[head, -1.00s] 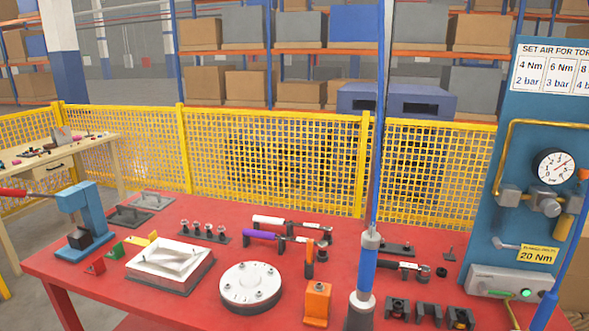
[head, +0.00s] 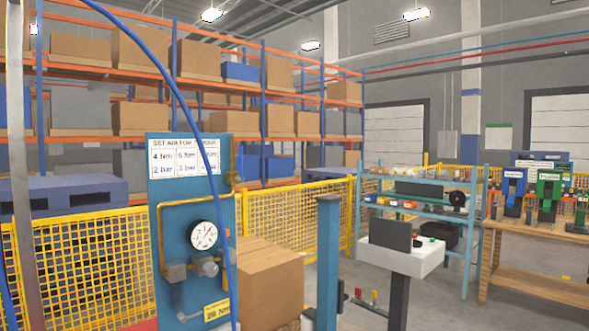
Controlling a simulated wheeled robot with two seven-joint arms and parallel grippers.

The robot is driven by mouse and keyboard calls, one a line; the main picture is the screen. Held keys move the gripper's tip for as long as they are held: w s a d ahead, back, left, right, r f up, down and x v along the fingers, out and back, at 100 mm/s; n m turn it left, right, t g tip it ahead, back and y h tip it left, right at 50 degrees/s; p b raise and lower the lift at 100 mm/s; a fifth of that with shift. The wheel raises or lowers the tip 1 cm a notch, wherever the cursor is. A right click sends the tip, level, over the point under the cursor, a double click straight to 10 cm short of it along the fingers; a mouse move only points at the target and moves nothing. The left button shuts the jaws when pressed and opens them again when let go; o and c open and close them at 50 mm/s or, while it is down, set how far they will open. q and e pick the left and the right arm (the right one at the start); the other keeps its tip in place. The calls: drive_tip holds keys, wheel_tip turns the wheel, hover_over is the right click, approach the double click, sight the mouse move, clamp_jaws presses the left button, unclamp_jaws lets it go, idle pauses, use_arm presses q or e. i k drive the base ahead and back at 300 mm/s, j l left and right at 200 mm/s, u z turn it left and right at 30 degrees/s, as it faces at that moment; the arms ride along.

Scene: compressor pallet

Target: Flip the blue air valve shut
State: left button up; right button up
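I cannot clearly make out a blue air valve in the head view. The blue air panel (head: 160,225) stands left of the middle, with a pressure gauge (head: 203,235), a grey regulator (head: 207,267) and a yellow pipe (head: 162,240) on it. Some small red and yellow parts (head: 373,297) show low, right of a blue post (head: 328,260); they are too small to tell what they are. Neither of my grippers is in view.
A blue hose (head: 206,150) crosses in front of the panel. Cardboard boxes (head: 262,280) stand behind it. A pedestal with a white console (head: 400,258), a blue shelf rack (head: 420,222) and a wooden bench (head: 535,290) are to the right, with open floor between.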

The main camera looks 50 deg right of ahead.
sight(241, 179)
drive_tip(key=z, duration=1.25)
